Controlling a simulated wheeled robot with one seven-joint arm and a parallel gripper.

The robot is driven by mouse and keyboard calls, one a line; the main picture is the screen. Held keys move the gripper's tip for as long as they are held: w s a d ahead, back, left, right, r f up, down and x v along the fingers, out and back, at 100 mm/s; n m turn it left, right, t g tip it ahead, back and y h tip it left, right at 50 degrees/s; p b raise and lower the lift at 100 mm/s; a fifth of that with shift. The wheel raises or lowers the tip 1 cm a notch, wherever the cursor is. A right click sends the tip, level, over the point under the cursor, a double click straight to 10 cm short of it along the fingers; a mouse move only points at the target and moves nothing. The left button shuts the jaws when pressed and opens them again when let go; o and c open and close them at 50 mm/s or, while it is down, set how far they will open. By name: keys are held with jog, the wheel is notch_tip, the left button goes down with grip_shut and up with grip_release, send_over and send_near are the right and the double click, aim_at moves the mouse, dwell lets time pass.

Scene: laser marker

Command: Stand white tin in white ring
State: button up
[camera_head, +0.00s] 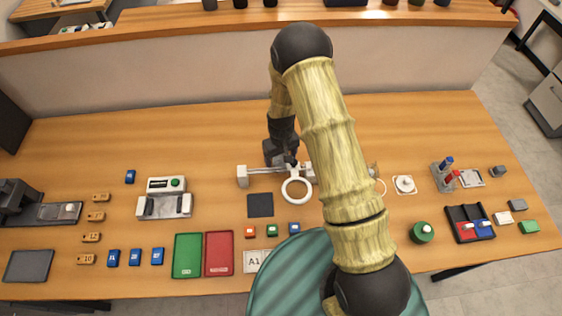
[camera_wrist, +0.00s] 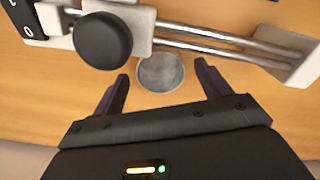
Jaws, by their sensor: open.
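A round, light grey-white tin-like thing (camera_wrist: 160,74) shows in the wrist view between my fingertips, seen from above. It stands on the wood beside a rail fixture with a black knob. I cannot tell whether the fingers touch it. My gripper (camera_wrist: 161,80) is open, one finger on each side of it. In the head view my gripper (camera_head: 284,158) is low over the table, behind the rails, and the tin is hidden there. A white ring (camera_head: 284,192) lies in front of the rails in the head view. Part of another thin white ring (camera_head: 383,187) shows right of my arm.
The rail fixture (camera_head: 242,176) is close to my gripper; its black knob (camera_wrist: 103,40) and rails (camera_wrist: 215,42) show in the wrist view. A dark square pad (camera_head: 260,205), green tray (camera_head: 187,256) and red tray (camera_head: 219,254) lie in front.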

jog(key=shift+f, duration=1.15)
jog(key=shift+s, duration=0.15)
jog(key=c, duration=1.2)
jog(key=shift+r, duration=0.1)
notch_tip(320, 180, up, 10)
jog(key=b, duration=0.3)
